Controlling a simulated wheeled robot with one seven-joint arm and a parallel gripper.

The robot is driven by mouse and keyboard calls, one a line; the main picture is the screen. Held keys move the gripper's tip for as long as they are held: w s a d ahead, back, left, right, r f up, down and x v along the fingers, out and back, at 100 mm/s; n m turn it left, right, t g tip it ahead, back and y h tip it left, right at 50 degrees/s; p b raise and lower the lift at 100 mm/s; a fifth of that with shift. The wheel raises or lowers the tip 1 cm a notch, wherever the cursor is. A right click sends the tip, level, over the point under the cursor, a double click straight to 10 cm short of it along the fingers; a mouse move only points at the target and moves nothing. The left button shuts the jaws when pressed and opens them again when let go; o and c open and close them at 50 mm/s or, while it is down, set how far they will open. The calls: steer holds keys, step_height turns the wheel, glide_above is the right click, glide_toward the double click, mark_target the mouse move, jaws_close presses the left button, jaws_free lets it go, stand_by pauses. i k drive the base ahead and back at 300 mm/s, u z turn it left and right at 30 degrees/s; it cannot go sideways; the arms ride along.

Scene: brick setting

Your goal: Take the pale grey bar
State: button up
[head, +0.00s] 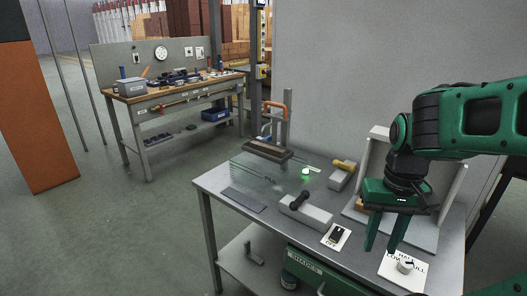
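A pale grey bar (312,216) with a black handle on top lies near the middle of the grey table. A second pale grey block (338,181) with a yellow handle lies behind it, so I cannot tell for sure which one the task names. My gripper (381,248) points down over the right front part of the table, to the right of both. Its two green fingers are apart with nothing between them. It touches neither block.
Clear panes (256,168) with a brown bar (267,150) stand at the table's back left, near a green light (305,171). A dark plate (244,199), a black switch (336,235) and a knob card (404,267) lie along the front. A pale frame (455,190) stands at right.

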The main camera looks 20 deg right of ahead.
mark_target(270, 150)
steer(key=u, duration=0.05)
steer(key=k, duration=0.5)
steer(key=u, duration=1.05)
steer(key=i, duration=1.45)
steer(key=z, duration=1.35)
